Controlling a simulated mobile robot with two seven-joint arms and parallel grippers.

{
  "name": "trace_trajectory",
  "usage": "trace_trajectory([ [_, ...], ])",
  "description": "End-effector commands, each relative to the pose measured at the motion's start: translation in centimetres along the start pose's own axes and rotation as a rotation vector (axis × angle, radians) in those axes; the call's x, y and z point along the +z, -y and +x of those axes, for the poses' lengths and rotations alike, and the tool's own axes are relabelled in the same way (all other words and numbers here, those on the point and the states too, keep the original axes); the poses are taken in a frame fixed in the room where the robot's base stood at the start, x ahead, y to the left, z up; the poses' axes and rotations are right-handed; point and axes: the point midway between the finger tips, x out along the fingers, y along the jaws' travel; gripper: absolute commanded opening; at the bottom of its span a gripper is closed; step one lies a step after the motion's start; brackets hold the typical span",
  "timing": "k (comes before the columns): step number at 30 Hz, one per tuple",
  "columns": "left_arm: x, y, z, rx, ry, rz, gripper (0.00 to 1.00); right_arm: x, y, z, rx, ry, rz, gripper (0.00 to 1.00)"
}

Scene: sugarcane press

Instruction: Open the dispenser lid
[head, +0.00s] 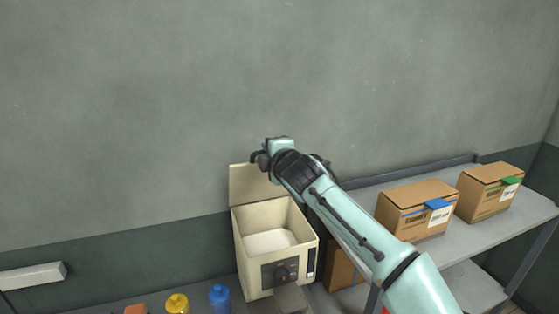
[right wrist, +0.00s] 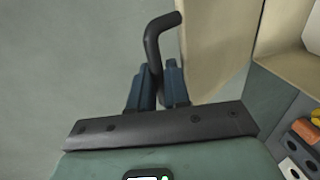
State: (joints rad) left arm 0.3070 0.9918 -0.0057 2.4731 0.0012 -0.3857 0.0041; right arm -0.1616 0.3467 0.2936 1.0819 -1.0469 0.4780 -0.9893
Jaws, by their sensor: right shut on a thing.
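The cream dispenser (head: 249,255) stands at the lower middle of the head view, with a dark knob on its front. Its lid (head: 248,184) stands raised at the back, and white material shows inside the open top. My right gripper (head: 262,160) is at the top of the lid. In the right wrist view, the fingers of my right gripper (right wrist: 158,92) are shut on a bent black handle (right wrist: 154,48) beside the lid (right wrist: 212,42). The arm hides part of the lid's right side in the head view. My left gripper is not in view.
A grey shelf (head: 370,200) on the right holds two cardboard boxes (head: 405,212) (head: 482,200). A yellow bottle (head: 177,304) and a blue bottle (head: 220,298) stand left of the dispenser. The wall behind is bare.

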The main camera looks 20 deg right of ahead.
Motion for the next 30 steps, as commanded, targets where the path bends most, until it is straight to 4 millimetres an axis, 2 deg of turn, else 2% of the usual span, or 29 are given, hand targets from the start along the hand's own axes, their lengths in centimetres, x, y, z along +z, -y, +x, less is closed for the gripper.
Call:
trace_trajectory([
  [3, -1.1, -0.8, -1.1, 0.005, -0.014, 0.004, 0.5, 0.1, -1.0, 1.5, -0.009, 0.005, -0.005, 0.0],
  [12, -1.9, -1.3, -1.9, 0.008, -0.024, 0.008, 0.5, 0.0, -2.0, 4.0, -0.018, 0.005, -0.007, 0.0],
  [30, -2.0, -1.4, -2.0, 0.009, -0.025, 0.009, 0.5, -0.1, -2.0, 4.8, -0.026, 0.003, -0.01, 0.0],
])
